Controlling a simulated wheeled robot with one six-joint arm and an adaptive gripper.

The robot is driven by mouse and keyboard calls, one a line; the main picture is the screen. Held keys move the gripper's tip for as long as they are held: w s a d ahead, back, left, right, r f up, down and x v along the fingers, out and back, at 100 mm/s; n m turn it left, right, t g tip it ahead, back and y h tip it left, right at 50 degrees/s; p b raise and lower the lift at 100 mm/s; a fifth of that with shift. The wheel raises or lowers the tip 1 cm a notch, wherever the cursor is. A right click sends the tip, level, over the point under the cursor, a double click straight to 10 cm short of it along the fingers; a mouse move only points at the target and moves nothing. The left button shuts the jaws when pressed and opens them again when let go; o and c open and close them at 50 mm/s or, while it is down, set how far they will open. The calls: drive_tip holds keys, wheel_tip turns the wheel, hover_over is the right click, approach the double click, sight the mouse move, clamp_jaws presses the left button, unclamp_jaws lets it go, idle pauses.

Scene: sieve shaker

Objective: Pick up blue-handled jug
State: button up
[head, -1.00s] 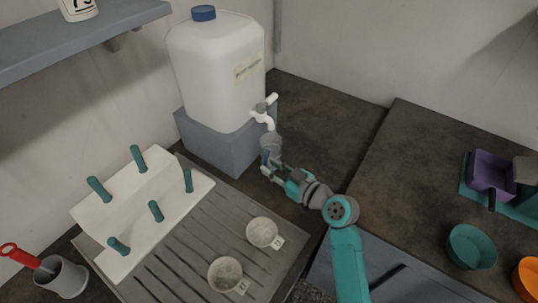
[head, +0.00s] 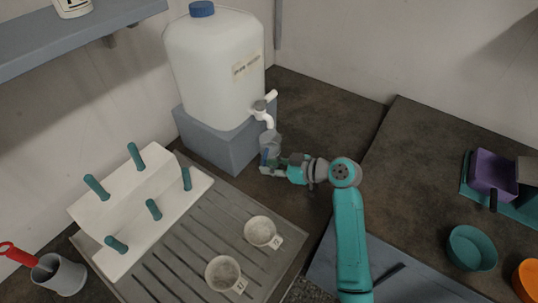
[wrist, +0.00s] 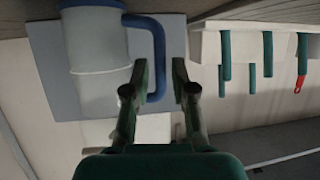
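The jug (head: 272,143) is a clear, greyish vessel standing under the white tap. Its blue handle (head: 265,156) faces my gripper. In the wrist view the jug (wrist: 95,55) is at the upper left, with its blue handle (wrist: 158,50) curving out to the right. My gripper (wrist: 161,75) is open, and the handle's upright part lies between its two fingertips, nearer the left finger. I cannot tell whether either finger touches it. In the head view my gripper (head: 268,168) is at the jug's lower front, and the jug's base is partly hidden.
A large white canister (head: 215,70) with the tap (head: 264,112) stands on a grey block (head: 225,147) behind the jug. A white peg rack (head: 130,205) and two cups (head: 262,232) (head: 224,273) are to the left and front.

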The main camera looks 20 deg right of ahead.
drive_tip(key=shift+x, duration=1.2)
clamp_jaws()
drive_tip(key=shift+r, duration=0.15)
